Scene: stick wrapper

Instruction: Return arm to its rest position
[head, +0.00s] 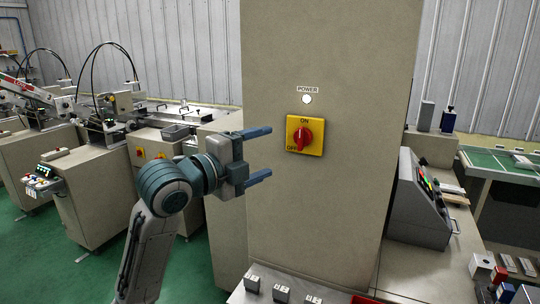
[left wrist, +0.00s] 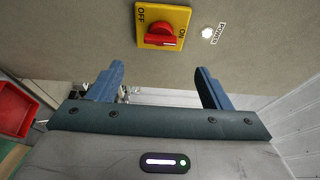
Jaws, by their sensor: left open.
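My left gripper (head: 262,155) is raised in front of the tall beige cabinet, to the left of the power switch, with its two blue fingers spread and nothing between them. In the left wrist view the open fingers (left wrist: 160,85) point toward the cabinet face, apart from the switch. The red rotary switch (head: 304,135) sits on a yellow plate marked ON and OFF; its knob also shows in the left wrist view (left wrist: 160,36). A round white POWER lamp (head: 307,99) is above it. My right gripper is not in view.
The tall cabinet (head: 330,210) fills the middle. A sloped control box (head: 420,205) stands at its right, and several grey blocks (head: 281,291) line the front edge below. Machines (head: 90,195) stand at left over green floor (head: 205,270). A red bin (left wrist: 14,108) shows at the wrist view's left.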

